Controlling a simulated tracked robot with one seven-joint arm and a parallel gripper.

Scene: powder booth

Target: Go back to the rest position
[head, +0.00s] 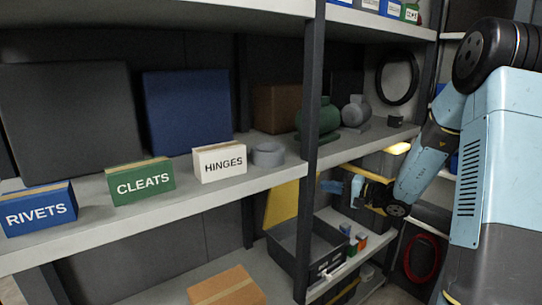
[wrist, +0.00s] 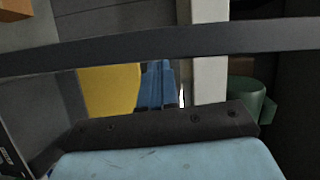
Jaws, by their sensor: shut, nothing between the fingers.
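My gripper (head: 331,186) is at the right of the head view, at the end of my light-blue arm. It is beside the dark shelf post, just below the middle shelf. In the wrist view, its blue fingers (wrist: 156,84) are close together with nothing between them. A dark bar crosses in front of part of the wrist view, and my own light-blue link fills the bottom.
The middle shelf (head: 75,225) carries boxes marked RIVETS (head: 40,209), CLEATS (head: 140,182) and HINGES (head: 219,162), and a grey ring (head: 268,154). The dark post (head: 312,115) stands close to my gripper. A grey bin (head: 295,258) and a cardboard box (head: 228,288) sit lower. A yellow panel (wrist: 110,90) stands near the fingers.

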